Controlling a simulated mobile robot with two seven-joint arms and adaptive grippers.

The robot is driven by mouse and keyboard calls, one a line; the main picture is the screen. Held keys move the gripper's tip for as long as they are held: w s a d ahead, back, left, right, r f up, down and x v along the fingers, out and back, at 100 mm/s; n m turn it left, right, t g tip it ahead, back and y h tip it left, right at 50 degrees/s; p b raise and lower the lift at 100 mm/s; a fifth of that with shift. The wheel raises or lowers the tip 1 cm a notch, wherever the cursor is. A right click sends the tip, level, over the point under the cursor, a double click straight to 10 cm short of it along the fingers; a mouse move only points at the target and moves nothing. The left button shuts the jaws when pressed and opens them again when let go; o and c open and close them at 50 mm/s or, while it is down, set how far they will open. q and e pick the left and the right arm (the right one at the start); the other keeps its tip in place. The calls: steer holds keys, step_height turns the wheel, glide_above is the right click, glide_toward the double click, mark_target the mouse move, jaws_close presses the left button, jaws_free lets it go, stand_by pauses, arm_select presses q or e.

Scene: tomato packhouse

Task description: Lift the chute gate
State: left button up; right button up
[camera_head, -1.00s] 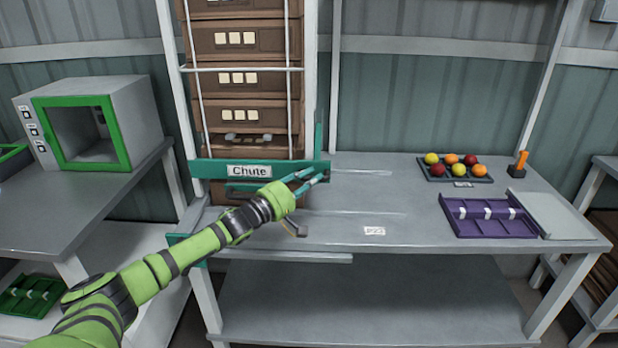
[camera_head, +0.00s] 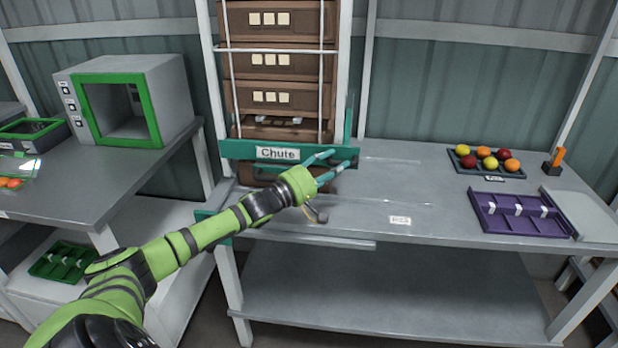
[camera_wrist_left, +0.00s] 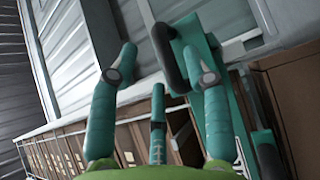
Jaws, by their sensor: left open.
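The chute gate (camera_head: 235,150) is a teal bar labelled "Chute", low across the front of the stacked brown crates. My left gripper (camera_head: 340,165) is at the right end of the bar, its fingers apart. In the left wrist view, a dark curved handle (camera_wrist_left: 165,55) on a teal part of the gate (camera_wrist_left: 195,35) shows between the open fingers of my left gripper (camera_wrist_left: 158,62). I cannot tell whether a finger touches it. The handle is not clear in the head view. My right gripper is not in view.
The brown crates (camera_head: 285,65) stand in a white-posted frame behind the gate. On the bench (camera_head: 400,185), a dark tray (camera_head: 512,173) of tomatoes and a purple tray (camera_head: 485,208) lie to the right. A grey box with a green-framed opening (camera_head: 122,80) stands left.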

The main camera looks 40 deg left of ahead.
arm_select(q)
steer(key=v, duration=1)
steer(key=shift+s, duration=0.2)
steer(key=shift+r, duration=0.15)
